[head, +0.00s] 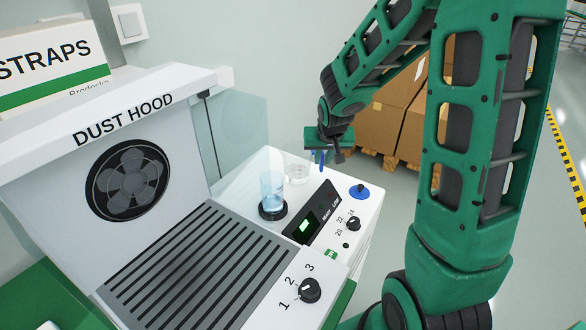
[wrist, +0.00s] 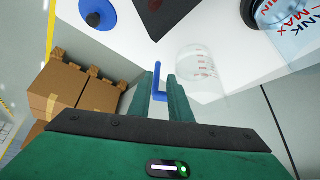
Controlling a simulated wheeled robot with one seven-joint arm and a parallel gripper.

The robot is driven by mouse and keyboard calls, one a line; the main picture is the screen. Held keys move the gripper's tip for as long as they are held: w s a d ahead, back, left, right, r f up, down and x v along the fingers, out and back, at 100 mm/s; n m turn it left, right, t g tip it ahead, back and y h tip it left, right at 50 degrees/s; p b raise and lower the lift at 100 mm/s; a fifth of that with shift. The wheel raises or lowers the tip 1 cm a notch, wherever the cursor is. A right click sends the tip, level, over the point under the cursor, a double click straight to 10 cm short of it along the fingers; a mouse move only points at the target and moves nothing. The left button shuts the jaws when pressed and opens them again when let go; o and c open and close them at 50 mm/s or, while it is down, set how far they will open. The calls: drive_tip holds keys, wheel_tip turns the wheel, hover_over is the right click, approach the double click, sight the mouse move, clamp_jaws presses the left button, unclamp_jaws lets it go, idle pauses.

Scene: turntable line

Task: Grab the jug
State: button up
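The jug is a clear, see-through vessel with red marks (wrist: 198,68) in the wrist view. In the head view the jug (head: 298,174) is at the back corner of the white machine top. Its blue handle (wrist: 157,68) shows between my fingers in the wrist view and just under my gripper in the head view. My gripper (wrist: 160,88) is around the handle, with a narrow gap visible between its green fingers; the right finger lies between handle and jug body. My gripper also shows in the head view (head: 321,157). Firm contact with the handle cannot be made out.
A blue-tinted tank (head: 272,187) on a black ring stands close to the jug. A dark display panel (head: 312,212), a blue button (head: 360,191) and knobs are at the right. A clear side pane (head: 240,135) stands behind. Cardboard boxes (head: 385,125) sit on a pallet beyond.

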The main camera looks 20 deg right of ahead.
sight(322, 166)
drive_tip(key=shift+d+x, duration=0.1)
drive_tip(key=shift+x, duration=2.2)
drive_tip(key=shift+d+x, duration=0.15)
drive_tip(key=shift+x, duration=2.1)
drive_tip(key=shift+s, duration=0.1)
clamp_jaws()
